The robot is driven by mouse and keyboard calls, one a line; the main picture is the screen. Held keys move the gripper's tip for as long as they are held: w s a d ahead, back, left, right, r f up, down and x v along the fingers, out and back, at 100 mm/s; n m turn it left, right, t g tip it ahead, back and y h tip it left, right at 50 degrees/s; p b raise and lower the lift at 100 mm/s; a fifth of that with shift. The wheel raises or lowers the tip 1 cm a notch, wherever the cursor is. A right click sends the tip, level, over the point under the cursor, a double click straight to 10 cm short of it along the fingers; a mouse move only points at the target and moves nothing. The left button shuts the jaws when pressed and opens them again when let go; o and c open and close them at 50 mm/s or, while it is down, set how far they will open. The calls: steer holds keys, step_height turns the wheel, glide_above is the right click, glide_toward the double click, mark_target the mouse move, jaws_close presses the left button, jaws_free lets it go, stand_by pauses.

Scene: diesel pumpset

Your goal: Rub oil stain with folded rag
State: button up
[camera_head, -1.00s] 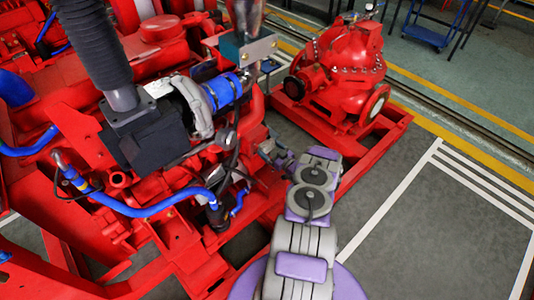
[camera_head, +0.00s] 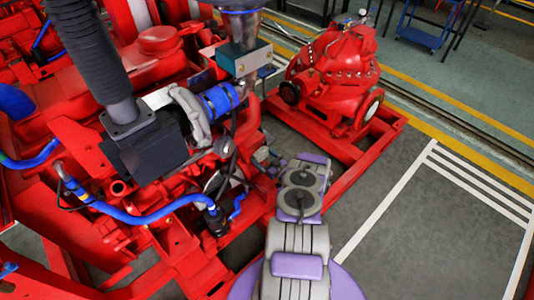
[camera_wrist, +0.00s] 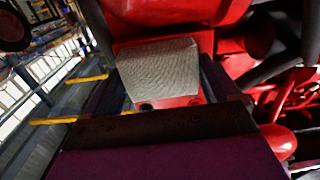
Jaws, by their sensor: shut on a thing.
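A pale grey, textured folded rag (camera_wrist: 158,68) shows in the wrist view, between the dark fingers of my gripper (camera_wrist: 165,92). My gripper is shut on it. The rag lies in front of a red painted surface (camera_wrist: 172,104); I cannot tell whether it touches that surface. Small dark spots show on the red just below the rag, and I cannot tell whether they are stain or holes. In the head view my arm reaches forward to the side of the red engine (camera_head: 165,155), and its end is small and partly hidden. No oil stain can be made out clearly.
A red pump (camera_head: 335,68) sits on a red base frame (camera_head: 385,130) beyond my arm. Blue hoses (camera_head: 150,208) and a black air filter pipe (camera_head: 90,50) crowd the engine on the left. Grey floor (camera_head: 400,225) with white lines is open on the right.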

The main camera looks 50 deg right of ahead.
steer(key=a+p, duration=0.2)
steer(key=a, duration=0.2)
steer(key=shift+w+a+r+p, duration=0.1)
steer(key=shift+w+a+p, duration=0.2)
steer(key=shift+w+p, duration=0.1)
steer(key=s, duration=0.6)
steer(key=shift+a+p, duration=0.35)
steer(key=shift+p, duration=0.1)
stand_by(0.3)
steer(key=shift+s+a, duration=0.15)
steer(key=shift+s, duration=1.35)
